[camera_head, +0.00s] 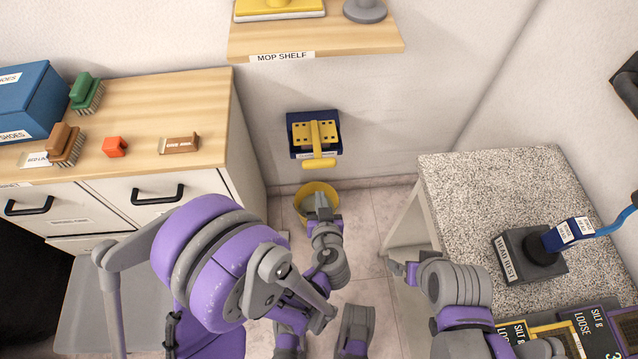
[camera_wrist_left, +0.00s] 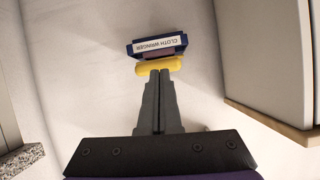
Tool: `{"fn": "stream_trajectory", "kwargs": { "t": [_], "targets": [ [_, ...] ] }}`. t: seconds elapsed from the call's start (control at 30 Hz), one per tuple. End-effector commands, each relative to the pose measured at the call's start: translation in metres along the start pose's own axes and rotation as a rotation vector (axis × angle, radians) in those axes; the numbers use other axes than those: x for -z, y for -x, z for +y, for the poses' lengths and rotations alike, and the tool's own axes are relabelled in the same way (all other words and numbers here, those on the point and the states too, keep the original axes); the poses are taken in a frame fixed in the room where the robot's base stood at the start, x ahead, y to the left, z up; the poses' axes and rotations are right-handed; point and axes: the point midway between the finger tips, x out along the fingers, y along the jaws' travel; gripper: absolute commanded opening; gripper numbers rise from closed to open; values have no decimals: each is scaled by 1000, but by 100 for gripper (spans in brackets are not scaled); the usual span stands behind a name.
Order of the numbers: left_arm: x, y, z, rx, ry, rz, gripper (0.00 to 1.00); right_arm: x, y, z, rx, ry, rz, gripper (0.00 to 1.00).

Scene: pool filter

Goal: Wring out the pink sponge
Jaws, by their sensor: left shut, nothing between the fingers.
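The cloth wringer (camera_head: 300,152) is a dark blue box on the wall with a yellow press plate and a yellow handle bar (camera_head: 318,162). It also shows in the left wrist view (camera_wrist_left: 134,49), with the handle bar (camera_wrist_left: 158,66) below its label. A pinkish-purple strip (camera_wrist_left: 158,54), perhaps the pink sponge, shows between label and bar. No sponge is clear in the head view. My left gripper (camera_head: 320,205) is shut and empty; its fingertips (camera_wrist_left: 159,74) are at the bar, contact unclear. My right gripper (camera_head: 404,270) is beside the speckled counter, its jaw state unclear.
A yellow bucket (camera_head: 307,190) stands on the floor below the wringer. The wooden-topped cabinet (camera_head: 215,92) at left carries brushes and a blue box (camera_head: 30,100). A mop shelf (camera_head: 350,40) is above. The speckled counter (camera_head: 470,185) at right holds a head rest (camera_head: 520,265).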

Motion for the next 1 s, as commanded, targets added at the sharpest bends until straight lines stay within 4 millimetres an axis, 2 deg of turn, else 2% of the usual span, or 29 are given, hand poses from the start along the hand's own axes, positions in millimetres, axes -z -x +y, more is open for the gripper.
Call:
{"fn": "stream_trajectory", "kwargs": {
  "t": [0.07, 0.2, 0.3, 0.47, 0.67, 0.97, 1.0],
  "targets": [
    [12, 6, 1, 0, 11, 15, 0, 0, 1, 0, 0, 0, 0, 100],
    [50, 18, 3, 3, 53, 61, 0, 2, 4, 0, 0, 0, 2, 100],
    [71, 25, 3, 2, 78, 88, 0, 2, 6, 0, 0, 0, 2, 100],
    [82, 21, 3, 2, 93, 103, 0, 2, 4, 0, 0, 0, 2, 100],
    [83, -12, 2, 5, 92, 103, 0, -1, -4, 0, 0, 0, -1, 100],
    [90, -76, 2, 4, 92, 102, 0, -5, -17, 0, 0, 0, -6, 100],
    [82, -78, 4, 1, 92, 101, 0, -7, -21, 0, 0, 0, -8, 100]
  ]
}}
